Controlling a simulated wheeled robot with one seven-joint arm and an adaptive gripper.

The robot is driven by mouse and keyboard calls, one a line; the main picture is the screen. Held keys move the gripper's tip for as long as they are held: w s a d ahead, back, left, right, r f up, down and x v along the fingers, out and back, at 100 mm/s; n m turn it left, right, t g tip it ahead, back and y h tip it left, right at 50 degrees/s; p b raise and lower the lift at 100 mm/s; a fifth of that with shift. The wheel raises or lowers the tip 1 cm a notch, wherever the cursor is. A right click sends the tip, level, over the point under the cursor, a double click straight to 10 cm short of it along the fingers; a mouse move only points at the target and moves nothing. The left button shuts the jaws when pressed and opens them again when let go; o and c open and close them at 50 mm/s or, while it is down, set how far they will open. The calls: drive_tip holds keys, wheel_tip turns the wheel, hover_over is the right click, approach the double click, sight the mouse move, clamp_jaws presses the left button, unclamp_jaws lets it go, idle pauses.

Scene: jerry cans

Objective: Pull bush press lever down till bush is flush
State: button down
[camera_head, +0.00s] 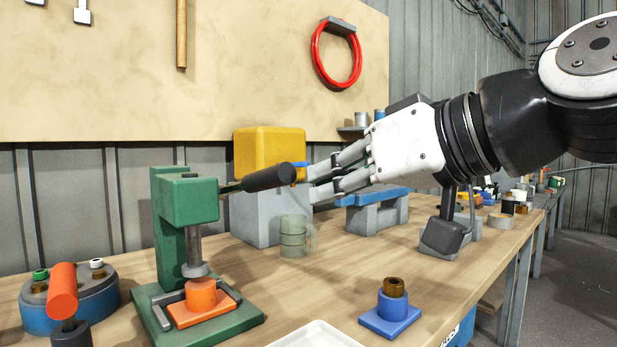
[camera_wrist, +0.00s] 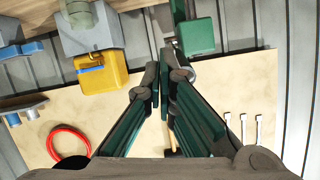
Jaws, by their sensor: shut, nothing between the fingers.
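The green bush press (camera_head: 188,200) stands on the bench at left of centre. Its lever (camera_head: 268,178) has a thick black grip and sticks out to the right, tilted slightly up. The grey ram (camera_head: 194,250) ends in a disc just above an orange holder (camera_head: 201,298); I cannot make out a bush there. My gripper (camera_head: 313,184) is shut and empty, with its fingertips just right of the grip's end. I cannot tell whether they touch it. In the wrist view my fingers (camera_wrist: 164,76) point toward the green press head (camera_wrist: 195,36).
A blue holder with a brown bush (camera_head: 393,288) stands front right. A yellow-topped grey block (camera_head: 270,152) and a translucent green mug (camera_head: 293,238) are behind the lever. A blue round stand (camera_head: 68,307) is at left, and a white tray (camera_head: 315,336) at the front edge.

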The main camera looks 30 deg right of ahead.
drive_tip(key=s, duration=0.3)
drive_tip(key=s+d+p, duration=0.1)
drive_tip(key=s, duration=0.1)
drive_tip(key=shift+s+d+r, duration=0.15)
drive_tip(key=shift+s+d, duration=0.05)
drive_tip(key=shift+s, duration=0.2)
drive_tip(key=a+f+g, duration=0.5)
drive_tip(key=f+g, duration=0.1)
drive_tip(key=f, duration=0.7)
drive_tip(key=s+f+g+h, duration=0.3)
drive_tip(key=s+f+g, duration=0.5)
drive_tip(key=s+f, duration=0.45)
wheel_tip(320, 180, up, 30)
drive_tip(key=w+t+p, duration=0.1)
drive_tip(key=t+p, duration=0.3)
drive_tip(key=p, duration=2.5)
drive_tip(key=shift+w+d+f, duration=0.2)
drive_tip(key=shift+w, duration=0.2)
